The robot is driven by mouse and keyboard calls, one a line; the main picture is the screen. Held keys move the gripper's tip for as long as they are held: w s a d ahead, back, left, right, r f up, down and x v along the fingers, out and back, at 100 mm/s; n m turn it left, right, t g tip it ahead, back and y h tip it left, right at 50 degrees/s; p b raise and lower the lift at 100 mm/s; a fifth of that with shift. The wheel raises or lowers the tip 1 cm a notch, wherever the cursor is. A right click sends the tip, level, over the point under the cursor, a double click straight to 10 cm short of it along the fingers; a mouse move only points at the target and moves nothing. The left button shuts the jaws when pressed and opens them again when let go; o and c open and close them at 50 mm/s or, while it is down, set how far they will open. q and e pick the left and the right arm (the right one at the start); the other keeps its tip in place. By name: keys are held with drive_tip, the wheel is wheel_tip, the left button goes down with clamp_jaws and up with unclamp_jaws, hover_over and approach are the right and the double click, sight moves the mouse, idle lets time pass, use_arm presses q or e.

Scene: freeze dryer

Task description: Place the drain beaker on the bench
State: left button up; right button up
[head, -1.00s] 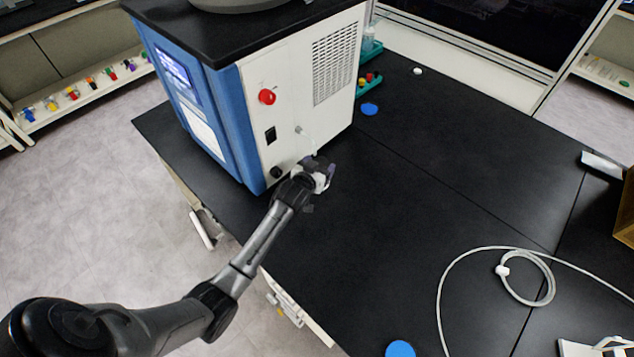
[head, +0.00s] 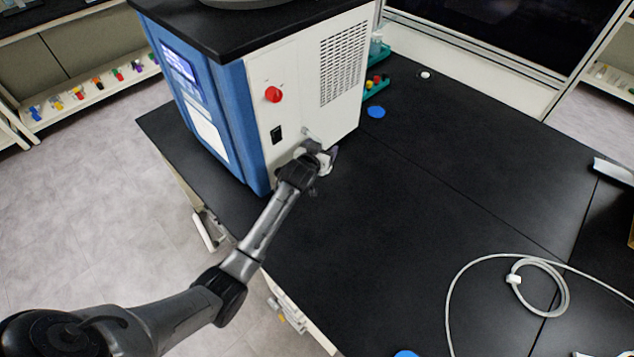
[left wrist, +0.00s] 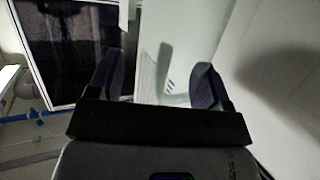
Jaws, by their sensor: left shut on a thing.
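My left gripper (head: 322,158) is low beside the side panel of the freeze dryer (head: 297,75), just above or at the black bench (head: 400,235). In the left wrist view its two dark fingers (left wrist: 155,85) stand on either side of a pale, translucent thing with dark marks (left wrist: 163,70), which looks like the drain beaker. The gripper is shut on it. In the head view the beaker is mostly hidden by the gripper, with only a pale bit showing. I cannot tell whether its base touches the bench. My right gripper is not in view.
The bench right of the gripper is bare. A coiled white hose (head: 566,300) lies at the front right. The dryer's red knob (head: 273,94) is above the gripper.

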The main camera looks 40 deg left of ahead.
use_arm(q)
drive_tip(key=shift+f+b, duration=0.85)
drive_tip(key=shift+f, duration=3)
drive_tip(key=shift+f, duration=0.2)
drive_tip(key=o, duration=1.3)
drive_tip(key=shift+r, duration=0.1)
